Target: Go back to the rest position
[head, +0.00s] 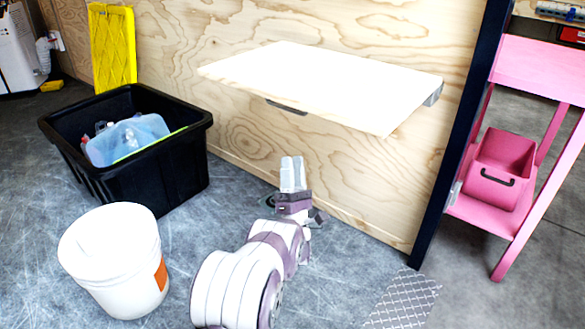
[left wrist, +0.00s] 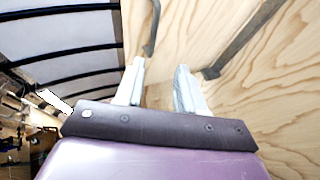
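My left gripper (head: 293,174) is in the lower middle of the head view, in front of the plywood wall and below the fold-out shelf. In the left wrist view its two pale fingers (left wrist: 159,82) stand apart with nothing between them, so it is open and empty. The gripper touches nothing that I can see. My right gripper is in neither view.
A bare wooden shelf (head: 320,80) juts from the plywood wall (head: 250,150) above my left gripper. A black bin (head: 150,175) with bottles stands at left, a white bucket (head: 120,265) in front of it. A pink stand (head: 535,75) with a pink box (head: 497,170) is at right.

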